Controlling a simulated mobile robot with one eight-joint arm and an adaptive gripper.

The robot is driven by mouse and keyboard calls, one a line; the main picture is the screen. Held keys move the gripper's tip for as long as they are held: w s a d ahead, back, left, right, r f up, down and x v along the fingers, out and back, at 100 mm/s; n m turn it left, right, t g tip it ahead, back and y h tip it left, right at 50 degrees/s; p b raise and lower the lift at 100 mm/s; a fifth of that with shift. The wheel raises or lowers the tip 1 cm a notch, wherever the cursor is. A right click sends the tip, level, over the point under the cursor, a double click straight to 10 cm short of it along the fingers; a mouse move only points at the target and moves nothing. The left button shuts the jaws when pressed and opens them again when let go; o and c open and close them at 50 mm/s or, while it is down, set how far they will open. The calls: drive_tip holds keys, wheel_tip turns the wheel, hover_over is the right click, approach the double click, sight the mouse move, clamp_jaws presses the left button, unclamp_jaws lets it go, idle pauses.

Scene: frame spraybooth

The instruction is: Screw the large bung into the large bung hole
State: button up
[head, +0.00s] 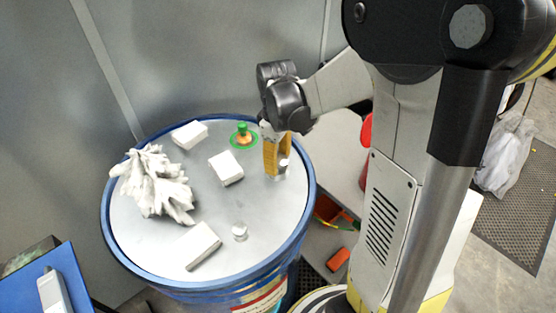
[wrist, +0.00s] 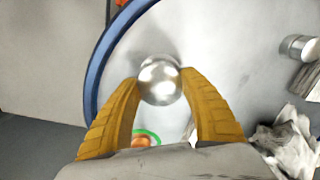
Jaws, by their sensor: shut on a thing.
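My gripper (head: 278,168) has yellow fingers pointing down over the right side of the lid of a blue drum (head: 108,232). In the wrist view the fingers (wrist: 161,82) are closed on a shiny round metal piece, which looks like the large bung (wrist: 160,80). In the head view only a little of it shows at the fingertips. I cannot tell whether it touches the lid or sits in a hole. No open large bung hole is clearly visible. A smaller silver plug (head: 240,231) stands on the near part of the lid, and shows in the wrist view (wrist: 298,46).
White blocks (head: 226,167) and a crumpled white heap (head: 152,186) lie to the left. Grey booth walls stand behind the drum. The lid between the blocks and my gripper is clear.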

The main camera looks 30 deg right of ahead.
drive_tip(key=m, duration=0.3)
drive_tip(key=shift+m, duration=2.3)
drive_tip(key=shift+m, duration=0.6)
drive_tip(key=m, duration=0.3)
drive_tip(key=shift+a, duration=0.1)
